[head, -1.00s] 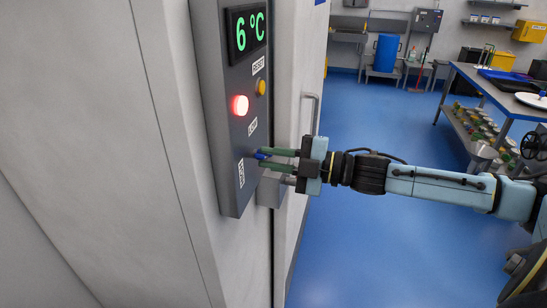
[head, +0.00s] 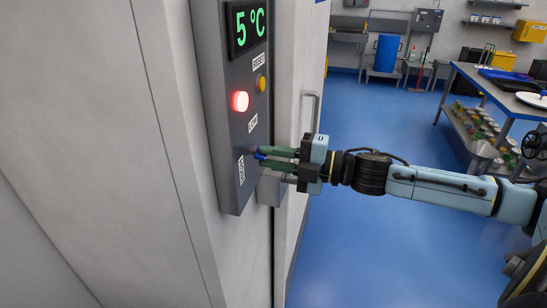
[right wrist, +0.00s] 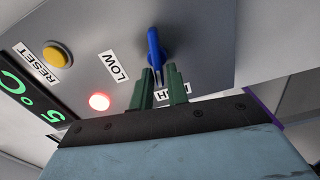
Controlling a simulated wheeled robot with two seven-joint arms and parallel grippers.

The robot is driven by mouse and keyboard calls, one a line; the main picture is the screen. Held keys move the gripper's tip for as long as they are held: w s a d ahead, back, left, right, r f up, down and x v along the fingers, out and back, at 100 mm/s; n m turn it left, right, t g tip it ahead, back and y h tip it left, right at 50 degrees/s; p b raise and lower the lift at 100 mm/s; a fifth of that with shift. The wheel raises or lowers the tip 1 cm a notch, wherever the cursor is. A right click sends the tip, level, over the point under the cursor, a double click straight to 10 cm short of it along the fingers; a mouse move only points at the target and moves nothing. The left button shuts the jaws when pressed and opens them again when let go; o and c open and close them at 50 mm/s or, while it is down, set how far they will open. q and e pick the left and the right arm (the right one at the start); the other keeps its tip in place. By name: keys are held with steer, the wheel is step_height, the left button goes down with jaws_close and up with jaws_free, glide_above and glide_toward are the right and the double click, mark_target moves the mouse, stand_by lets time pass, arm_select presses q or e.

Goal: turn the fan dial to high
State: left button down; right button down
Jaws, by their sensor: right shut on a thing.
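The fan dial is a blue lever knob (right wrist: 154,47) on a grey control panel (head: 224,122). In the right wrist view its lower end lies between the green fingers of my right gripper (right wrist: 164,84), close to the HIGH label (right wrist: 183,92). The LOW label (right wrist: 113,65) is to its left. In the head view only a small blue bit of the dial (head: 259,156) shows beside the fingertips of my right gripper (head: 268,158). My right gripper is shut on the dial. Its fingers partly cover the HIGH label. My left gripper is not in view.
The panel also has a lit red lamp (head: 240,101), a yellow RESET button (head: 261,84) and a green display (head: 246,27) reading 5 °C. A door handle (head: 313,112) is right of the panel. Blue floor (head: 390,130) lies open behind my right arm.

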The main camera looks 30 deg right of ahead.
steer(key=shift+f+n, duration=0.25)
steer(key=shift+n, duration=0.45)
stand_by(1.6)
stand_by(0.6)
steer(key=c, duration=1.4)
jaws_free()
steer(key=shift+r, duration=0.1)
steer(key=shift+d, duration=0.1)
steer(key=p+v, duration=0.2)
steer(key=v, duration=1.1)
steer(key=shift+s, duration=0.2)
